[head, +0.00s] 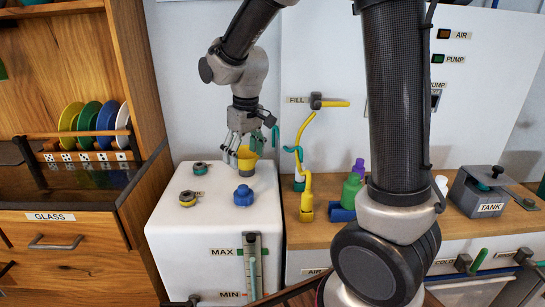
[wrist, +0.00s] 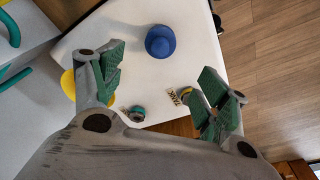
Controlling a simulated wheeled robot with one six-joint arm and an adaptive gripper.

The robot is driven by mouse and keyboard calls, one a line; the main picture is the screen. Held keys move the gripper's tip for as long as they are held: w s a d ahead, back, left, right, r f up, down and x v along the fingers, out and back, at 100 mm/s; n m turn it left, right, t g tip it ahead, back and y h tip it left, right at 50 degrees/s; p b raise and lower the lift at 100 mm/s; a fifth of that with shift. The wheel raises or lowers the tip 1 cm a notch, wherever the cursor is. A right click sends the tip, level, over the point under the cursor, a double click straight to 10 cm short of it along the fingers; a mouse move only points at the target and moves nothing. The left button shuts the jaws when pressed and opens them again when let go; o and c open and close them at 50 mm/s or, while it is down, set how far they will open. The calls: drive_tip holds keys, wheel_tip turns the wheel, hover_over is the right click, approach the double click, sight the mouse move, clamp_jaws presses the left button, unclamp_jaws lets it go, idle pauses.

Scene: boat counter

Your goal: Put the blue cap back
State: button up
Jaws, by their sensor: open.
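The blue cap (head: 243,196) sits upright on the white tank top (head: 228,222), towards its front right. It also shows in the wrist view (wrist: 160,41), beyond my fingertips and clear of them. My gripper (head: 237,148) is open and empty above the back of the tank. In the wrist view its green-padded fingers (wrist: 160,72) are spread wide. A yellow-ringed fitting (head: 187,199) and a teal-ringed fitting (head: 199,168) stand on the left part of the tank top, each with a small label. I cannot tell whether either is an open hole.
A yellow cup (head: 246,160) is close to my gripper at the tank's back; a finger partly hides it in the wrist view. Teal hooks (head: 268,137) and a yellow pipe (head: 306,185) stand to the right. Bottles (head: 352,187) stand on the wooden counter.

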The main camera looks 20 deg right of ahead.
drive_tip(key=s+d+r+m+t, duration=0.1)
drive_tip(key=s+d+r, duration=0.2)
drive_tip(key=s, duration=0.4)
drive_tip(key=s+d+r+m+t, duration=0.1)
drive_tip(key=s+d+r+m, duration=0.1)
drive_tip(key=s+d, duration=0.4)
drive_tip(key=s+d+r+m, duration=0.1)
drive_tip(key=s+d+r, duration=0.4)
drive_tip(key=s, duration=0.4)
drive_tip(key=shift+s+d+m+t+h, duration=0.2)
drive_tip(key=shift+s+m+t+h, duration=0.1)
drive_tip(key=shift+s+t, duration=0.1)
